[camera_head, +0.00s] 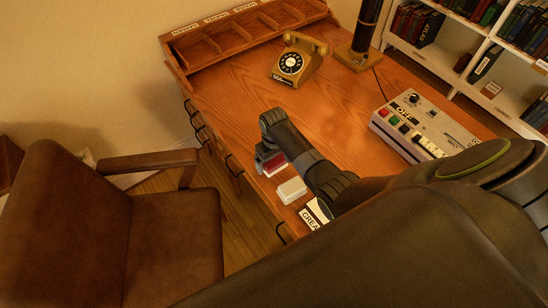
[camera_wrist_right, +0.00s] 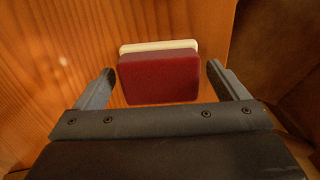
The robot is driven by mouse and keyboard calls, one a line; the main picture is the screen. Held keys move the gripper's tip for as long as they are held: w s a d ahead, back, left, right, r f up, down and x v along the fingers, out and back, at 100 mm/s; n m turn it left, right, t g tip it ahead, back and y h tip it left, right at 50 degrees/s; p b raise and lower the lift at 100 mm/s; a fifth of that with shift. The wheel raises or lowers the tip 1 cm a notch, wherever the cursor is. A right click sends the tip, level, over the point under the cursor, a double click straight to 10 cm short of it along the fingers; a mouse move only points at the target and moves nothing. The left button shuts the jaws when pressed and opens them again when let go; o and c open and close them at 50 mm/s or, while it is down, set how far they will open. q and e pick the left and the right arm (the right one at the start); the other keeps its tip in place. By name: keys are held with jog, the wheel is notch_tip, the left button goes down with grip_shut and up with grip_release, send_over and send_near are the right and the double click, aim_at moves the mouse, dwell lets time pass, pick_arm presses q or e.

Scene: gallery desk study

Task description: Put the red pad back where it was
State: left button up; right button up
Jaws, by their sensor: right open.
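The red pad (camera_wrist_right: 158,78) shows in the right wrist view as a dark red block with a pale cream layer along its far side. It lies on the wooden desk (camera_head: 340,118) near the front edge. In the head view the red pad (camera_head: 271,161) is partly hidden by my right gripper (camera_head: 268,158). In the right wrist view my right gripper (camera_wrist_right: 160,85) is open, with one finger on each side of the pad and a gap on both sides. My left gripper is in neither view.
A white block (camera_head: 291,190) lies on the desk close to the pad. A labelled card (camera_head: 311,215) lies near my arm. A telephone (camera_head: 297,62), a lamp base (camera_head: 355,55) and a button console (camera_head: 420,125) stand farther back. A brown chair (camera_head: 160,230) stands by the front edge.

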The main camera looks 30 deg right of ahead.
notch_tip(320, 180, up, 12)
dwell(0.6)
dwell(0.5)
